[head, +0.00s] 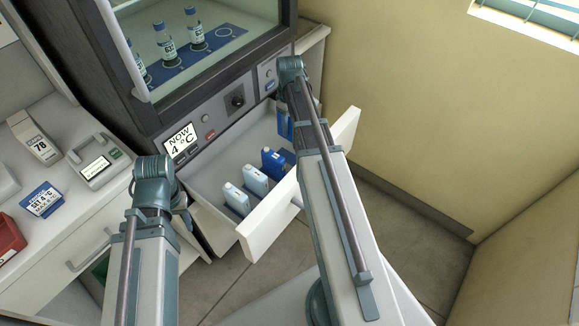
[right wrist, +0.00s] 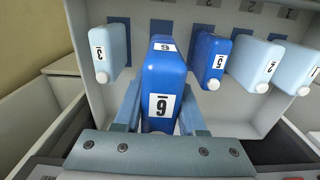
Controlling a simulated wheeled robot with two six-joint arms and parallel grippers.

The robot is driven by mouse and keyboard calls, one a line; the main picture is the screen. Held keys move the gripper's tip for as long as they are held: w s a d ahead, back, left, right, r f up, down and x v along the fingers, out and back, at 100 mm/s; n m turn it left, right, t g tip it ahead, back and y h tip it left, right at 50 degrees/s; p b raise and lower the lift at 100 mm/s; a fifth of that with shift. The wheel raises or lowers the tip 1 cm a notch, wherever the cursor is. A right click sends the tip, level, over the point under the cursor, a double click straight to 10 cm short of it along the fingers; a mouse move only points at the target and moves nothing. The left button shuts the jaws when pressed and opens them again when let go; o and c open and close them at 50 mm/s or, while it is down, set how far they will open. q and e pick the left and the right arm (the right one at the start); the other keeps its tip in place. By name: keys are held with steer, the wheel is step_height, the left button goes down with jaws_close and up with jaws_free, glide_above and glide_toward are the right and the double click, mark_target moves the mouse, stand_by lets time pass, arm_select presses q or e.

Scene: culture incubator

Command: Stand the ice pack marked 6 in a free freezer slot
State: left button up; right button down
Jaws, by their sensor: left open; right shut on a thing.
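The dark blue ice pack (right wrist: 165,85) is between the fingers of my right gripper (right wrist: 160,112) in the right wrist view. Its near label reads as a 6 with a bar. My right gripper is shut on it. The pack looks nearer to the camera than its neighbours; I cannot tell whether its base touches the floor. The freezer drawer (head: 262,228) is pulled open, with blue slot patches, one (right wrist: 208,28) behind the packs.
The drawer holds a light blue pack (right wrist: 108,52), a dark blue pack marked 5 (right wrist: 210,60), a light blue pack marked 2 (right wrist: 258,62) and another light blue pack (right wrist: 300,72). The incubator (head: 195,55) with vials stands above. A counter (head: 65,235) with devices lies left.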

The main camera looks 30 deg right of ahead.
steer(key=shift+f, duration=0.35)
step_height(320, 180, down, 10)
steer(key=b, duration=1)
steer(key=shift+f+b, duration=0.25)
steer(key=shift+b, duration=0.1)
steer(key=shift+c, duration=2.4)
jaws_free()
steer(key=shift+r, duration=0.1)
steer(key=shift+r, duration=0.1)
step_height(320, 180, up, 12)
steer(key=p, duration=1.2)
steer(key=shift+r+p, duration=0.15)
steer(key=shift+p, duration=0.2)
